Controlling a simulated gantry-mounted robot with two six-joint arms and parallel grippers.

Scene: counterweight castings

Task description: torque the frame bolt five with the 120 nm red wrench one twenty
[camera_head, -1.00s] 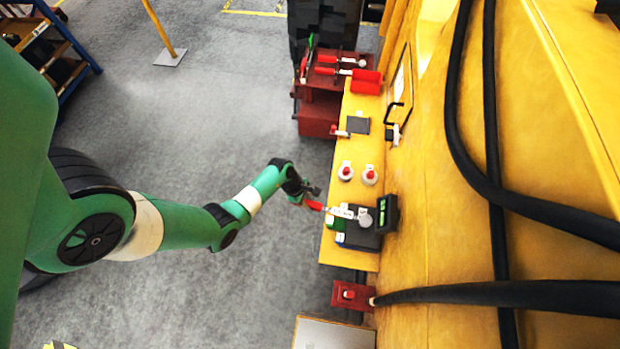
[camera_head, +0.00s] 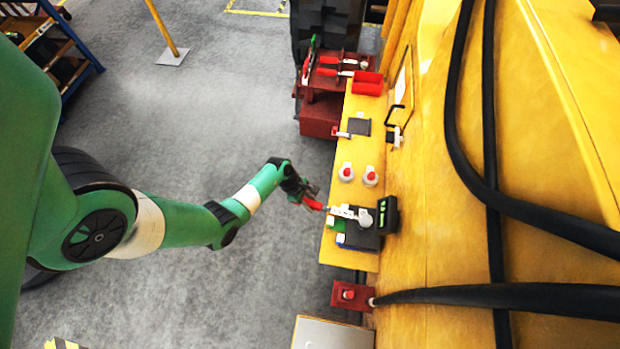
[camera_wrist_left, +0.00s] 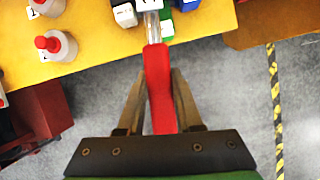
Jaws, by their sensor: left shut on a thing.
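A red-handled wrench (camera_head: 314,205) lies with its metal shaft and round head over a dark block on the yellow ledge. Its red handle sticks out past the ledge's left edge. In the left wrist view the red handle (camera_wrist_left: 158,85) runs between the fingers and its shaft points away over the ledge. My left gripper (camera_head: 309,197) is shut on this handle, also in the wrist view (camera_wrist_left: 160,92). The label on the wrench is too small to read. I cannot tell which bolt is frame bolt five. My right gripper is not in view.
A small display unit (camera_head: 387,214) stands beside the wrench head. Two white pieces with red tops (camera_head: 346,172) stand on the yellow ledge (camera_head: 337,255). Other red-handled tools (camera_head: 335,73) lie on the dark red stand, near a red bin (camera_head: 367,83). Grey floor left is open.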

